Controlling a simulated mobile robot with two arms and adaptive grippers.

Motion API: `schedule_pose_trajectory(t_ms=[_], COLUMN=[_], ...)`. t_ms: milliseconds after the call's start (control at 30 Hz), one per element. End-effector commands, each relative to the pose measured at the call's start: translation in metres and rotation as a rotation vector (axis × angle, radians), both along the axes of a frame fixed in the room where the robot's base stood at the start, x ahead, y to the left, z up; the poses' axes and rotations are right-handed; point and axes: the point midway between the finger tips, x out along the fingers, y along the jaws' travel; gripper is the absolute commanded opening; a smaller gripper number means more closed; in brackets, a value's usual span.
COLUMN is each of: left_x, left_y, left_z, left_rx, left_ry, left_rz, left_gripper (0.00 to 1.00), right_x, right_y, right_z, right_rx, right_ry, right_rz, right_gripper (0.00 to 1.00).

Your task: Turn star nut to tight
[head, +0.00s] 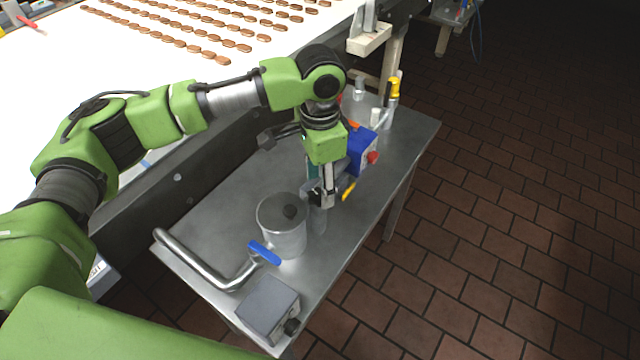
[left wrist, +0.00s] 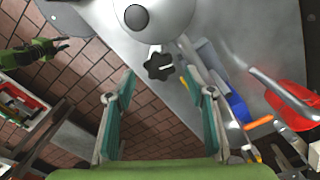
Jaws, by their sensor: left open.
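The star nut (left wrist: 158,66) is a black lobed knob on a short metal stem beside the round metal vessel (left wrist: 150,15) in the left wrist view. In the head view the vessel (head: 283,240) is a lidded cylinder on the steel table. My left gripper (head: 327,196) points down just behind and right of it. In the left wrist view its fingers (left wrist: 158,88) are open and apart, with the star nut centred ahead between their tips. What seems to be my right gripper (left wrist: 58,44) shows small at the left.
A bent pipe (head: 195,262), a blue valve handle (head: 264,253) and a grey box (head: 268,306) occupy the front. A conveyor (head: 100,65) with brown pieces runs alongside. Tiled floor is clear at right.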

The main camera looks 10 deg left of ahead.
Motion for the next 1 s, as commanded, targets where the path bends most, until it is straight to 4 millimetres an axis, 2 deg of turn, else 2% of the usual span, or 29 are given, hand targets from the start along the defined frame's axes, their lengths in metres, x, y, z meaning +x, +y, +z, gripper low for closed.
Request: schedule_pose_trajectory(t_ms=[200,467,500,633,1000], left_x=[0.0,0.0,0.0,0.0,0.0], left_y=[0.0,0.0,0.0,0.0,0.0], left_z=[-0.017,-0.019,-0.019,-0.019,-0.017], left_rx=[0.001,0.0,0.0,0.0,0.0], left_ry=[0.001,0.0,0.0,0.0,0.001], left_rz=[0.001,0.0,0.0,0.0,-0.029], left_gripper=[0.49,0.49,0.47,0.13,0.11], right_x=[-0.001,-0.001,-0.001,-0.001,-0.002], right_y=[0.0,0.0,0.0,0.0,-0.001], right_z=[0.003,0.002,0.002,0.002,0.009], right_rx=[0.0,0.0,0.0,0.0,-0.001], right_ry=[0.001,0.002,0.002,0.002,0.003], right_rz=[0.0,-0.001,-0.001,-0.001,-0.001], right_gripper=[0.24,0.24,0.24,0.24,0.24])
